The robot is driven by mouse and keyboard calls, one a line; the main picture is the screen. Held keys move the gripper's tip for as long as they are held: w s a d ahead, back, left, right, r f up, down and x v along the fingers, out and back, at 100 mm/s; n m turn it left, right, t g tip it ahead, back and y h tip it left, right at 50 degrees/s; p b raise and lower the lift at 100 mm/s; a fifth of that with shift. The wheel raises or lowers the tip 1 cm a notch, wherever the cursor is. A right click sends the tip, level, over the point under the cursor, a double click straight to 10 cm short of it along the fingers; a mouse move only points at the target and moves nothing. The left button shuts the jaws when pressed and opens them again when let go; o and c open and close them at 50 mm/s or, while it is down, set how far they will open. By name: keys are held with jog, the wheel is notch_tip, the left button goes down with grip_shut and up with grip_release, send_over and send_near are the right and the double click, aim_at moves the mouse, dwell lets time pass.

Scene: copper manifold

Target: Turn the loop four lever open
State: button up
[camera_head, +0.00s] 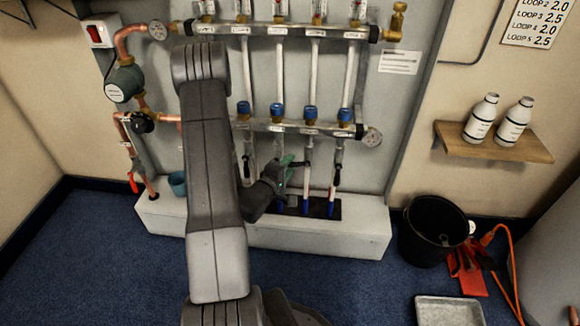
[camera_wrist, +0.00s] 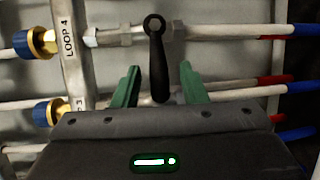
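The loop four lever (camera_wrist: 157,62) is a black handle on a valve in the wrist view. It stands crosswise to its pipe, with its free end toward my gripper. The "LOOP 4" label (camera_wrist: 68,38) is on the bar to its left. My gripper (camera_wrist: 160,82) is open, with one green finger on each side of the handle. A gap shows between each finger and the handle. In the head view my gripper (camera_head: 286,162) is at the lower manifold, and the loop four lever (camera_head: 300,163) shows small beside it, partly hidden.
Neighbouring loop pipes run close on both sides, and the loop five lever (camera_head: 337,174) hangs along its pipe. A white ledge (camera_head: 330,240) juts out below. A black bucket (camera_head: 430,232) and a shelf with bottles (camera_head: 490,146) are at the right.

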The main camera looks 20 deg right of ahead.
jog(key=shift+w+d, duration=0.35)
jog(key=shift+d, duration=0.15)
grip_shut()
